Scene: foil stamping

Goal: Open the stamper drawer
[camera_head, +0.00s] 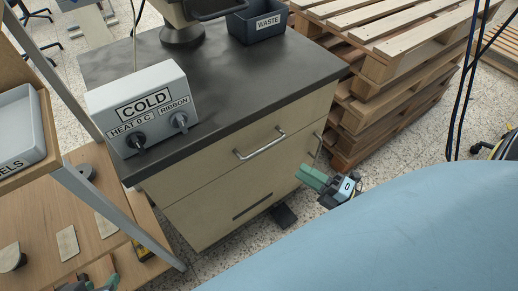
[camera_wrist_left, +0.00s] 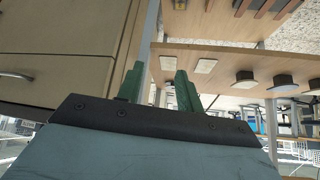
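The beige stamper cabinet (camera_head: 203,214) has an upper drawer (camera_head: 210,165) with a metal bar handle (camera_head: 260,144). The drawer front looks flush, so it appears closed. My right gripper (camera_head: 311,178), with green fingers, is just right of the cabinet front, lower than the handle and apart from it; its finger gap is unclear. My left gripper is partly cut off at the bottom left of the head view (camera_head: 88,286). In the left wrist view its green fingers (camera_wrist_left: 160,90) are spread with nothing between them. A handle (camera_wrist_left: 16,75) on the cabinet shows at that view's left edge.
A control box (camera_head: 146,108) labelled COLD and a WASTE bin (camera_head: 258,22) stand on the dark top. Wooden pallets (camera_head: 385,75) are stacked to the right. A wooden shelf unit (camera_head: 125,268) with a metal post (camera_head: 105,200) stands left. Tiled floor lies before the cabinet.

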